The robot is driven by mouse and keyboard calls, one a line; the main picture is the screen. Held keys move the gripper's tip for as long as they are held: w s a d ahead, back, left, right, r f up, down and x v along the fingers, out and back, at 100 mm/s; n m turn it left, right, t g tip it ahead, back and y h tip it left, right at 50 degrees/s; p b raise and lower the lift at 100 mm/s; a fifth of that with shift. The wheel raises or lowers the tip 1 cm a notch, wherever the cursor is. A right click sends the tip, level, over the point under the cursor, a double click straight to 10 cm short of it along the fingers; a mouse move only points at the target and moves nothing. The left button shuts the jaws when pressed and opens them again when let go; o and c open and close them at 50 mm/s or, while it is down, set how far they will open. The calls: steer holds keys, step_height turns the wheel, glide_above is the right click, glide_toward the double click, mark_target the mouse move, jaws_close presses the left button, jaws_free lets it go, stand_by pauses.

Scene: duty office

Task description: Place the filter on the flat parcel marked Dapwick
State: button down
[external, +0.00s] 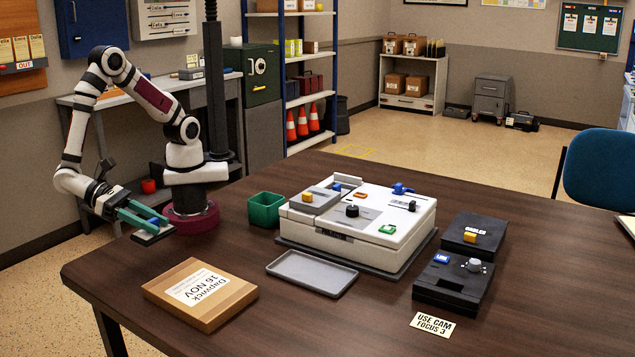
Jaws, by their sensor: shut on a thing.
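The flat brown parcel (232,306) lies at the front left of the table, with a white label reading Dapwick, 16 NOV. My gripper (145,218), with teal fingers, is at the table's left back edge, beside my base and behind the parcel. It is shut on the blue part of a small flat dark-and-white piece (152,237), which I take to be the filter. The fingers hide part of it. I cannot tell whether it touches the table. Nothing lies on the parcel.
A green bin (266,209) and a grey tray (284,266) stand right of the parcel. A white machine (400,231) with coloured parts fills the table's middle. Two black boxes (455,294) (463,243) and a sign (433,324) are further right. The table between gripper and parcel is clear.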

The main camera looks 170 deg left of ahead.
steer(key=shift+s+d, duration=0.25)
steer(key=shift+d, duration=0.5)
glide_above(198, 287)
step_height(198, 287, down, 7)
steer(key=shift+s+f, duration=0.1)
step_height(198, 287, down, 3)
steer(key=shift+a+f, duration=0.1)
steer(key=shift+f, duration=0.35)
steer(key=shift+f, duration=0.15)
steer(key=c, duration=0.5)
jaws_free()
